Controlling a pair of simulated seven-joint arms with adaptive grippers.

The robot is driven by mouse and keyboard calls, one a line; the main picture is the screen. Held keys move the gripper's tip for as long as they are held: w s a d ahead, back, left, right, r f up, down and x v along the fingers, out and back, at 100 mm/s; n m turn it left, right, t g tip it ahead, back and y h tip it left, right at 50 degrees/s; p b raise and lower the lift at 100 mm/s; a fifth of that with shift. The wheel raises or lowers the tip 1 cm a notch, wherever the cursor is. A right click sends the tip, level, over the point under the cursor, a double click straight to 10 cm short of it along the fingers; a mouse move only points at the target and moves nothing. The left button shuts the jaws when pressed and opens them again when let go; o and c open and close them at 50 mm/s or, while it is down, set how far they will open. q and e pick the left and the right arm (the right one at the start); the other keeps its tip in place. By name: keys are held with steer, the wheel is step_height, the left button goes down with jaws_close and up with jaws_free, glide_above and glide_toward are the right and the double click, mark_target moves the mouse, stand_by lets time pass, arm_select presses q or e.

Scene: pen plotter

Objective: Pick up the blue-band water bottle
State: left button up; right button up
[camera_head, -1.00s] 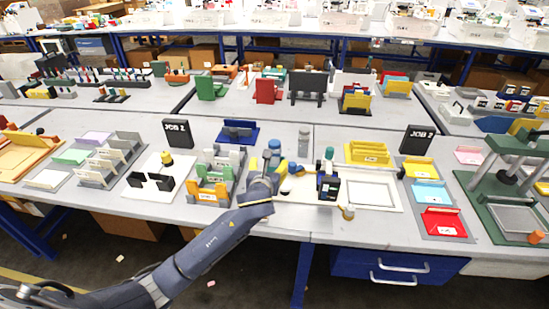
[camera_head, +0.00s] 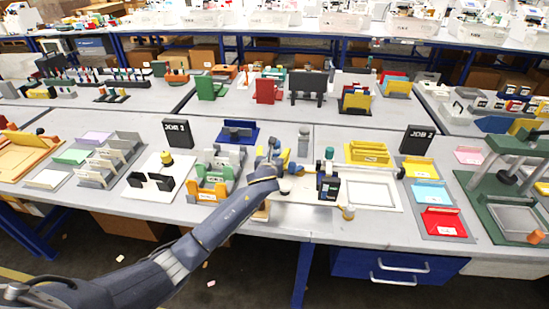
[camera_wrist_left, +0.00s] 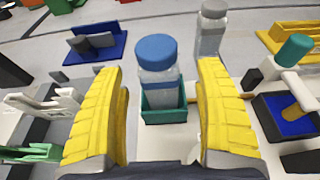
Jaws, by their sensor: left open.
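A water bottle (camera_wrist_left: 158,72) with a blue cap and a pale, clear-looking body stands upright in a small green holder (camera_wrist_left: 164,113), in the left wrist view. My left gripper (camera_wrist_left: 162,80) is open, with one yellow finger on each side of the bottle and gaps visible between. In the head view my left gripper (camera_head: 276,158) is at the plotter station and largely hides the bottle. My right gripper is in neither current view.
A grey-capped bottle (camera_wrist_left: 211,30) stands just behind, also in the head view (camera_head: 303,141). A teal-capped device (camera_wrist_left: 295,50) is to the right and a blue holder (camera_wrist_left: 95,43) is behind left. White and green racks (camera_wrist_left: 45,105) are at left.

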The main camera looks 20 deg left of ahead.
arm_select(q)
steer(key=shift+x, duration=1.85)
steer(key=shift+a, duration=0.1)
jaws_close()
